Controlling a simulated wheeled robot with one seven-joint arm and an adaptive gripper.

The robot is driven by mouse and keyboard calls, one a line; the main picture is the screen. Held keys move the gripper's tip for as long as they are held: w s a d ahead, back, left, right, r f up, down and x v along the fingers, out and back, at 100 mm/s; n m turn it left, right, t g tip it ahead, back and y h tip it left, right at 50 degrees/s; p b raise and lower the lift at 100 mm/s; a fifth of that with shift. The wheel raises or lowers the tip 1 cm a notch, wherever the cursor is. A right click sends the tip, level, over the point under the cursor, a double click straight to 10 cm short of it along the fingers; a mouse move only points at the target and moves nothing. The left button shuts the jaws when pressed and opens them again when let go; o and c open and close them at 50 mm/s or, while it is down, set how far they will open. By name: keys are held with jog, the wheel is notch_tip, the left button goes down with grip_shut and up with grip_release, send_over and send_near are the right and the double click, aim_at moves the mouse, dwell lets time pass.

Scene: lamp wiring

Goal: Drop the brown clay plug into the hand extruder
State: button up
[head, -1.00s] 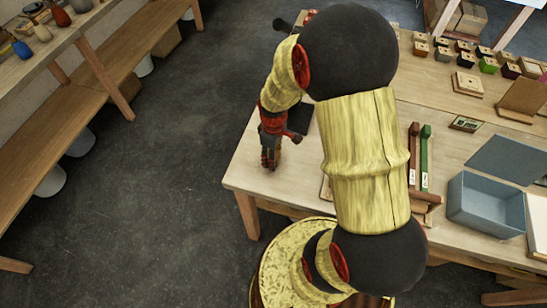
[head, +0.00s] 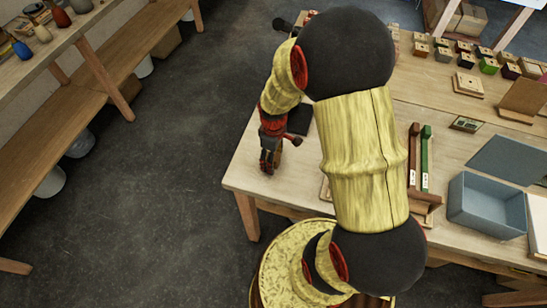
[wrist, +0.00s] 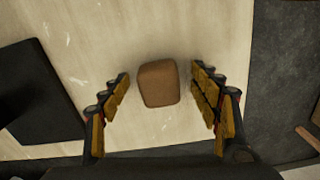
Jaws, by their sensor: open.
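A brown, rounded block, which looks like the clay plug (wrist: 158,83), shows between my fingers in the wrist view, over the pale tabletop. My gripper (wrist: 160,100) is open, one finger on each side of it, with gaps on both sides. Whether the plug rests on the table is hard to tell. In the head view my gripper (head: 269,168) points down near the table's left edge, with a bit of brown beside its fingers. I cannot clearly identify the hand extruder; my arm hides part of the table.
A dark flat pad (wrist: 35,92) lies left of the plug in the wrist view. A rack with a green bar (head: 425,158) and a blue-grey box (head: 487,203) stand right of my arm. Several small coloured blocks line the table's back. The table's left edge (head: 240,150) is close.

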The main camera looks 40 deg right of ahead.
jog(key=s+a+r+m+t+p, duration=0.1)
jog(key=a+r, duration=0.2)
jog(key=r, duration=0.9)
jog(key=s+a+r+m+t+p, duration=0.1)
jog(key=a+r, duration=0.2)
jog(key=r, duration=1)
jog(key=s+a+r+m+t, duration=0.3)
jog(key=s+a+r, duration=0.3)
jog(key=s+r, duration=0.3)
jog(key=shift+s+r+m+t, duration=0.2)
jog(key=shift+s+m+t, duration=0.15)
jog(key=shift+s, duration=0.2)
jog(key=shift+f, duration=0.1)
notch_tip(320, 180, down, 5)
jog(key=b, duration=0.4)
jog(key=shift+r, duration=0.2)
jog(key=shift+o, duration=0.4)
